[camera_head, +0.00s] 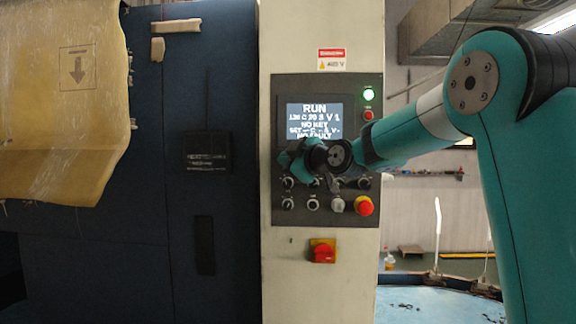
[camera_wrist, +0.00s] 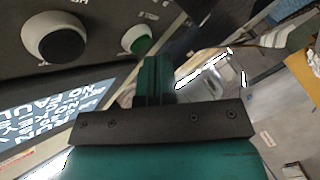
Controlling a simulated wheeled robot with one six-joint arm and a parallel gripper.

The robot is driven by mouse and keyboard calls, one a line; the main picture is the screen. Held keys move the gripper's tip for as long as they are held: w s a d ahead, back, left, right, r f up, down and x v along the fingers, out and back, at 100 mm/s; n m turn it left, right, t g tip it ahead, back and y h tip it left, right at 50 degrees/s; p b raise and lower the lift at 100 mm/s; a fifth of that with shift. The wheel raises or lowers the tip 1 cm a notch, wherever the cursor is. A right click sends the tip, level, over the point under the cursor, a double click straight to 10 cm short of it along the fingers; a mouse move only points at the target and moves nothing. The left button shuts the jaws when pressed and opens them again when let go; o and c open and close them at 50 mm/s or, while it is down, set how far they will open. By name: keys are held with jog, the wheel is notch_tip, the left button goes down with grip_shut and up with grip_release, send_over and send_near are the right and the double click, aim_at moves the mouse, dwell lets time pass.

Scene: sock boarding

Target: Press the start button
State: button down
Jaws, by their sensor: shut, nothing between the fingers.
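A small green button (camera_wrist: 135,38) with a pale ring shows on the dark panel in the wrist view. My gripper (camera_wrist: 154,64) is shut and empty, its teal fingertips just below and right of that button in the picture. I cannot tell whether they touch the panel. In the head view my wrist and gripper cover the middle of the control panel (camera_head: 281,120), below the screen (camera_head: 314,120), and hide some controls. The screen reads RUN, with NO KEY and NO FAULT below. I cannot match the green button to a control in the head view.
A black knob (camera_wrist: 55,40) is left of the green button. A green lamp (camera_head: 368,93) is lit above a small red control (camera_head: 368,115). A red mushroom button (camera_head: 364,206) and a red-yellow switch (camera_head: 322,251) sit lower. Yellowish fabric (camera_head: 60,130) hangs at left.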

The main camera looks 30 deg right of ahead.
jog(key=shift+s+a, duration=0.2)
jog(key=shift+s, duration=0.15)
jog(key=shift+s+a+b, duration=0.75)
jog(key=shift+s+b, duration=0.2)
jog(key=shift+s, duration=0.1)
jog(key=shift+s+a+b, duration=0.7)
jog(key=shift+s+b, duration=0.25)
jog(key=shift+s, duration=0.1)
jog(key=s+a+f+m+g+y, duration=0.25)
jog(key=s+a+f+g, duration=0.65)
jog(key=s+a+f, duration=0.6)
jog(key=s+a+f+m+g+h, duration=0.1)
jog(key=s+f+g, duration=0.3)
jog(key=s, duration=0.5)
jog(key=s+a+f+m+g+h+b, duration=0.1)
jog(key=s+f+g, duration=0.2)
jog(key=s+f, duration=0.5)
jog(key=shift+s+g, duration=0.4)
jog(key=shift+s, duration=0.45)
